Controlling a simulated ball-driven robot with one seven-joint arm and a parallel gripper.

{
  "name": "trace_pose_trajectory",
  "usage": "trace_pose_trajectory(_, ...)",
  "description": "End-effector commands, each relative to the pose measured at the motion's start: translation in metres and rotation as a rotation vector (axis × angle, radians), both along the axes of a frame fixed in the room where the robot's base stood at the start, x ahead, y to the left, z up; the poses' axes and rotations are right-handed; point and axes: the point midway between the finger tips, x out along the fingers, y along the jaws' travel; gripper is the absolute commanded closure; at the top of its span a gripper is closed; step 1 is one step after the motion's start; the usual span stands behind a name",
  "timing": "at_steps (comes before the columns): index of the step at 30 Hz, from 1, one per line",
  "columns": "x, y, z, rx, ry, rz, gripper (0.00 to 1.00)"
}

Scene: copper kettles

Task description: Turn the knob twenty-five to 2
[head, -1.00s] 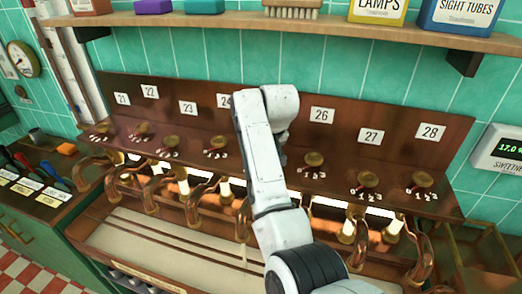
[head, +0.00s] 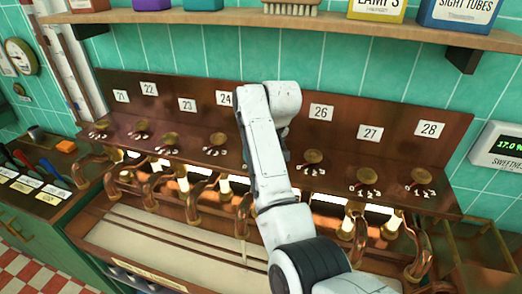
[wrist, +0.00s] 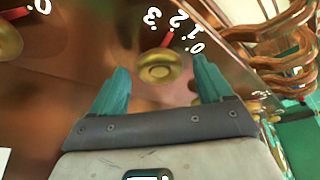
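In the head view my arm covers the place between plates 24 (head: 224,99) and 26 (head: 321,112), so knob 25 and its plate are hidden there. In the wrist view a round brass knob (wrist: 160,72) sits between the two teal fingers of my gripper (wrist: 160,64). The gripper is open, with a gap visible on each side of the knob. The digits 0, 1, 2 and 3 curve around this knob. Its red pointer (wrist: 168,39) appears to lie toward the 2. The plate number of this knob does not show in the wrist view.
Knob 24 (head: 218,139) and knob 26 (head: 313,157) flank my arm. Copper pipes (head: 243,215) and glowing tubes run below the knobs. A wooden shelf (head: 330,32) with boxes and a brush hangs above. A display (head: 503,148) reads 17.0 %.

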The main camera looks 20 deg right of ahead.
Motion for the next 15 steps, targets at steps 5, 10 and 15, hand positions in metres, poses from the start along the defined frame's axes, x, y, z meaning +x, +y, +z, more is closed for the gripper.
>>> trace_pose_trajectory(5, 0.0, 0.0, -0.001, 0.0, 0.002, 0.0, 0.18)
trace_pose_trajectory(10, -0.002, -0.001, 0.003, -0.001, 0.0, 0.0, 0.18)
trace_pose_trajectory(15, -0.01, -0.003, 0.024, 0.0, -0.003, 0.0, 0.18)
